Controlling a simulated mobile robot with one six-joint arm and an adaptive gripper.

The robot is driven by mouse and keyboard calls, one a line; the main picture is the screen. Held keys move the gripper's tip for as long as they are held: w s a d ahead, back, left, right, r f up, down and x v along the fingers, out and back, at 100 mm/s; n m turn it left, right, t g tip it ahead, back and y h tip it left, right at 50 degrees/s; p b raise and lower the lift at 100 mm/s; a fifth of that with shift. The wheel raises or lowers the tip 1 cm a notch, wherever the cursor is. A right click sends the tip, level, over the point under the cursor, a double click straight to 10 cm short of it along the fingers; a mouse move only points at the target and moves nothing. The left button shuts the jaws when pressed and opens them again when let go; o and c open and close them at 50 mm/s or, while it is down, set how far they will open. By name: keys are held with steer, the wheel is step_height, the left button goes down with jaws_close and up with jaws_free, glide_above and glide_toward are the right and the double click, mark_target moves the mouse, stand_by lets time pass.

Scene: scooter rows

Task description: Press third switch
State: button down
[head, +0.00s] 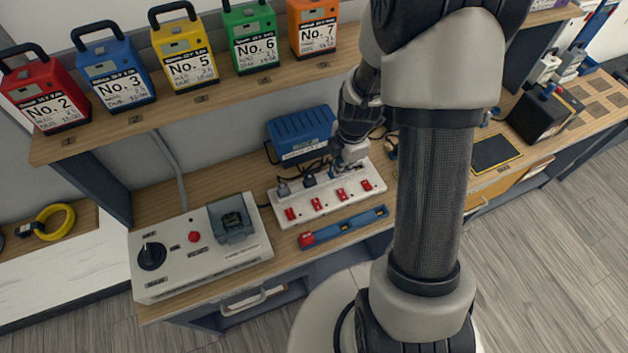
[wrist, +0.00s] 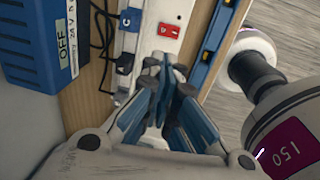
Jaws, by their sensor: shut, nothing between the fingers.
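A white power strip (head: 328,197) lies on the workbench with several red switches in a row along its front side. The third switch from the left (head: 341,194) is in plain sight in the head view. My gripper (head: 350,165) points down over the back of the strip, towards its right half. In the wrist view my gripper (wrist: 166,72) is shut and empty, its fingertips over the strip. A red switch (wrist: 169,31) shows just beyond the fingertips there; I cannot tell which one it is. The fingers hide part of the strip, and contact cannot be told.
Plugs with cables sit along the strip's back, near a blue box (head: 301,134). A blue bar with a red end (head: 345,226) lies in front of the strip. A grey control panel (head: 192,259) stands to the left. Numbered battery packs stand on the shelf (head: 215,97) above.

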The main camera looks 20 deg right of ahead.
mark_target(335, 194)
steer(key=shift+s, duration=0.1)
steer(key=shift+s+d, duration=0.1)
steer(key=shift+s, duration=0.05)
steer(key=f+b, duration=0.1)
steer(key=f, duration=0.3)
steer(key=w+f+b, duration=0.1)
steer(key=f, duration=0.4)
steer(key=w+f+b, duration=0.1)
steer(key=f, duration=0.4)
steer(key=shift+r, duration=0.1)
steer(key=shift+b, duration=0.45)
steer(key=shift+w+f+b, duration=0.1)
steer(key=shift+f+b, duration=0.55)
steer(key=shift+b, duration=0.5)
steer(key=shift+r+p, duration=0.3)
steer(key=shift+p, duration=0.05)
steer(key=shift+s+b, duration=0.25)
steer(key=shift+b, duration=0.05)
